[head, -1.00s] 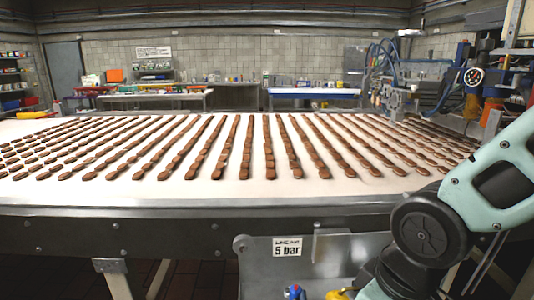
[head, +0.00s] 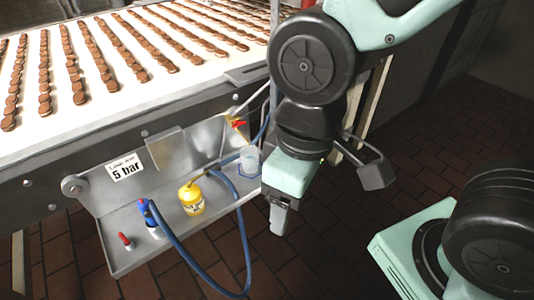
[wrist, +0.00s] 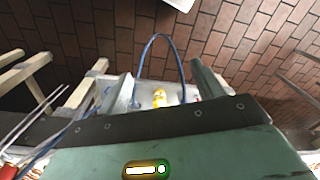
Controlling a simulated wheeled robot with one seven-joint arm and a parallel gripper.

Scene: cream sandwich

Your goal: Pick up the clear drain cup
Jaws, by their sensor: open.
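The clear drain cup (head: 250,158) stands at the right end of the grey metal tray (head: 125,255) below the conveyor in the head view. It looks translucent with a bluish tint, and the blue hose passes close to it. My gripper (head: 282,218) hangs just right of the cup, pointing down beyond the tray's right end and apart from the cup. In the wrist view my gripper (wrist: 165,85) has its two fingers spread wide with nothing held between them. I cannot make out the cup clearly in the wrist view.
On the tray stand a yellow bottle (head: 191,198), a blue-topped can (head: 150,218) and a small red-topped item (head: 125,241). A blue hose (head: 246,245) loops over the tray's front edge. A red-handled valve (head: 237,123) is above the cup.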

